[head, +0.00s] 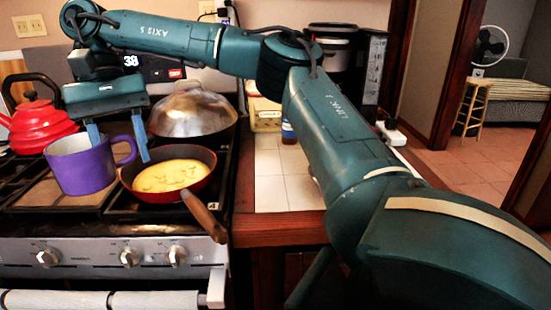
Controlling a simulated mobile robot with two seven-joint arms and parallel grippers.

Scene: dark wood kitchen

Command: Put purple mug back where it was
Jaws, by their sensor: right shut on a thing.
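The purple mug (80,168) is upright over the left front part of the stove, with its handle to the right. My right gripper (119,147) points down at the mug from above. One finger is at the mug's rim and the other is just right of the handle, so it is shut on the mug by its handle side. I cannot tell whether the mug's base touches the stove top or hangs just above it. My left gripper is not in view.
A red pan (168,190) with yellow food sits close right of the mug, its handle (205,216) jutting forward. A domed metal lid (193,112) is behind it. A red kettle (38,122) stands at left. The tiled counter (285,182) has free room.

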